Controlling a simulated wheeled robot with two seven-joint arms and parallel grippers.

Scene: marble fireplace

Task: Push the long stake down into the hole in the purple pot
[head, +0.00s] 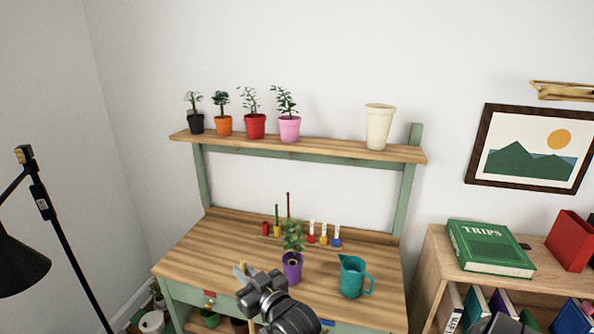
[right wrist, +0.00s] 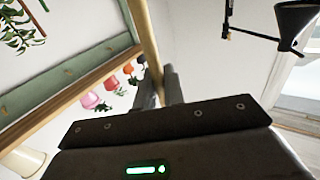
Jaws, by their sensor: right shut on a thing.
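The purple pot (head: 292,272) stands on the bench, holding a leafy plant (head: 292,236); a small dark hole shows in its top. My right gripper (head: 243,272) is in front of the pot and to its left, apart from it. In the right wrist view, it (right wrist: 160,92) is shut on a long tan stake (right wrist: 143,40), which runs between the fingers and out of the top of the picture. The stake's far end is hidden, and it is mostly hidden in the head view. My left gripper is not in view.
The wooden bench (head: 210,250) has a teal jug (head: 352,277) right of the pot and several small coloured items behind it. A shelf (head: 340,148) above holds several potted plants and a cream pot (head: 379,127). A black lamp (head: 22,265) stands at left, a bookcase (head: 440,255) at right.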

